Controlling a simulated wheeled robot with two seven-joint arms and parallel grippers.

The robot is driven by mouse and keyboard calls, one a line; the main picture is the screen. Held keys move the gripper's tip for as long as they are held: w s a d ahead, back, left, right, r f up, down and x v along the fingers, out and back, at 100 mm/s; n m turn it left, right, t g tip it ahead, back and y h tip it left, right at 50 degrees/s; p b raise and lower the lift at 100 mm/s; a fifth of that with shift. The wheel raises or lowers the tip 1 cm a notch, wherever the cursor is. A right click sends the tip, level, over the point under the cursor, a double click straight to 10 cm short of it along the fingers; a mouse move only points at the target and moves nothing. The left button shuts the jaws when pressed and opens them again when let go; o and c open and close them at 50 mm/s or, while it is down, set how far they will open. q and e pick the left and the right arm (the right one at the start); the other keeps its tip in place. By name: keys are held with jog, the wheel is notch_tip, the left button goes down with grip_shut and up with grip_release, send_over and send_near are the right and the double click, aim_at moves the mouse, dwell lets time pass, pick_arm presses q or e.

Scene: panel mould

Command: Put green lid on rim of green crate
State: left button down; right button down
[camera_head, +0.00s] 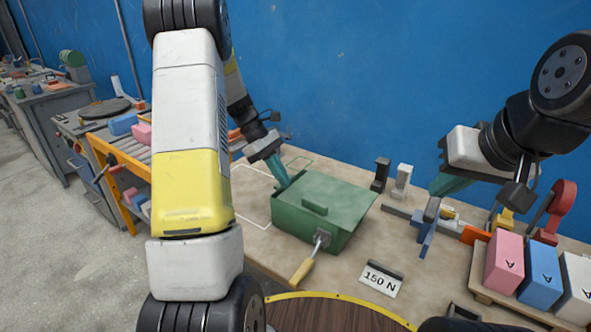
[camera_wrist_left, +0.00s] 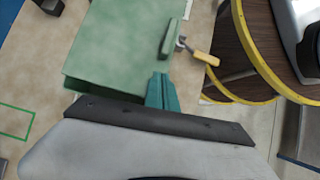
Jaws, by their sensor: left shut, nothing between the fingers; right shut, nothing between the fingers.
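The green lid (camera_head: 340,198), a flat plate with a bar handle (camera_head: 314,207), lies over the top of the green crate (camera_head: 305,228). My right gripper (camera_head: 436,190) is shut and empty, right of the crate.
A latch with a yellow handle (camera_head: 302,270) sticks out from the crate's front. Pink (camera_head: 504,260), blue (camera_head: 540,274) and white blocks stand at right. A blue wall (camera_head: 340,80) is behind. White and green outlines mark the bench at left.

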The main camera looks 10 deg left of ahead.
pick_arm(q)
send_near(316, 202)
jog(key=x, duration=0.5)
jog(key=shift+d, duration=0.45)
jog(key=shift+s+d+f, duration=0.1)
jog(key=shift+d+f, duration=0.1)
jog(key=shift+f, duration=0.1)
jog(key=shift+a+f, duration=0.1)
jog(key=shift+f, duration=0.5)
